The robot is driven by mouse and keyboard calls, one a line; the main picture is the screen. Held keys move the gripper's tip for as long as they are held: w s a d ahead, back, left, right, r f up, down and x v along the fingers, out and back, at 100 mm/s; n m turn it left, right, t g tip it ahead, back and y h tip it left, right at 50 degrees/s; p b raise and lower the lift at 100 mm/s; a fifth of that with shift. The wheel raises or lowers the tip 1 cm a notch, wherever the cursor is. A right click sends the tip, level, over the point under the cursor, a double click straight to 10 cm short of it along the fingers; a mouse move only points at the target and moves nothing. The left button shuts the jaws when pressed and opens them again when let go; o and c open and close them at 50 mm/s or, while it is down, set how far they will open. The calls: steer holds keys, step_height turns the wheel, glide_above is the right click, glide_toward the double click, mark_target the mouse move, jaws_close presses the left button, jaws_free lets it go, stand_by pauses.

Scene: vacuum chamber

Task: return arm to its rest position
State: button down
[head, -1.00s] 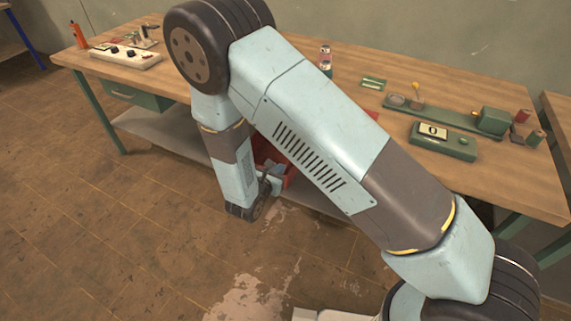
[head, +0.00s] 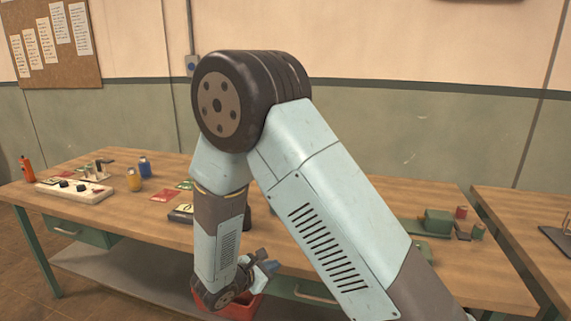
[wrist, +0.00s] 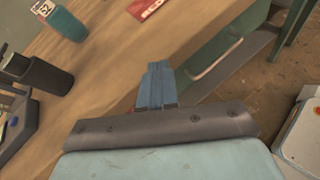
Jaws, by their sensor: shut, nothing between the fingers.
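My arm is folded in front of the workbench (head: 140,222), its elbow high in the middle of the head view and its forearm hanging down. My gripper (head: 272,266) is at the lower end of the forearm, by the bench's front edge, small and partly hidden by the wrist. In the wrist view my gripper (wrist: 157,68) shows its blue fingers together with nothing between them. It is apart from the things on the bench.
A red bin (head: 243,308) is below the gripper. A second table (head: 520,215) stands at right. Open floor lies at lower left.

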steer(key=s+d+r+m+g, duration=0.2)
steer(key=d+r+m+g, duration=0.3)
steer(key=d+r, duration=0.45)
steer(key=s+d+r+m+g, duration=0.3)
steer(key=d+r+m, duration=0.5)
steer(key=d, duration=0.2)
steer(key=s+d+r+m+t+y, duration=0.1)
steer(key=s+d+r+m+y, duration=0.3)
steer(key=s+r+m, duration=0.2)
steer(key=s+d+r+m+t+y, duration=0.2)
steer(key=s+d+r+m+y, duration=0.2)
steer(key=s, duration=0.6)
step_height(320, 180, up, 3)
steer(key=shift+r+m, duration=0.1)
steer(key=shift+m, duration=1)
steer(key=shift+s, duration=0.1)
